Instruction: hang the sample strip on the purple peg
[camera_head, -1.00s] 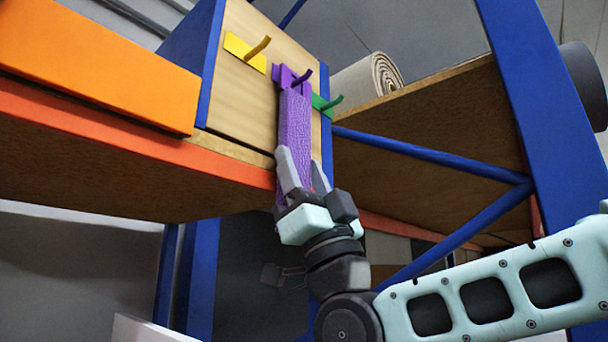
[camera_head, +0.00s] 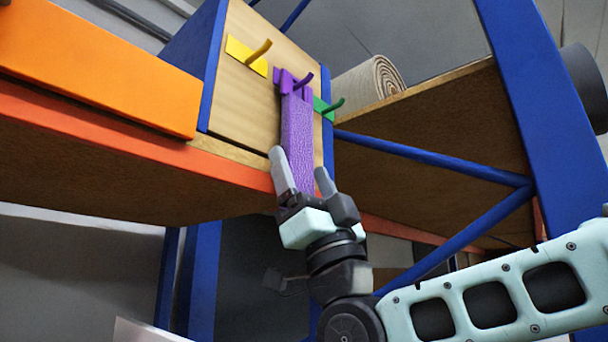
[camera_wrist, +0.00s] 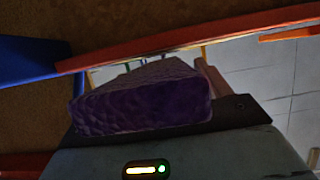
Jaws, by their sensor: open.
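The purple sample strip (camera_head: 297,135) hangs down from the purple peg (camera_head: 301,82) on the wooden board, its top at the peg. My gripper (camera_head: 304,168) is open around the strip's lower part, with one finger on each side. In the wrist view the strip's lower end (camera_wrist: 145,108) fills the space in front of the palm. The strip's very bottom is hidden behind my gripper in the head view.
A yellow peg (camera_head: 253,53) is to the left of the purple one and a green peg (camera_head: 327,106) to the right. An orange box (camera_head: 95,65) is on the left. Blue rack posts (camera_head: 540,90) and braces stand on the right. A rolled rug (camera_head: 372,80) lies behind.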

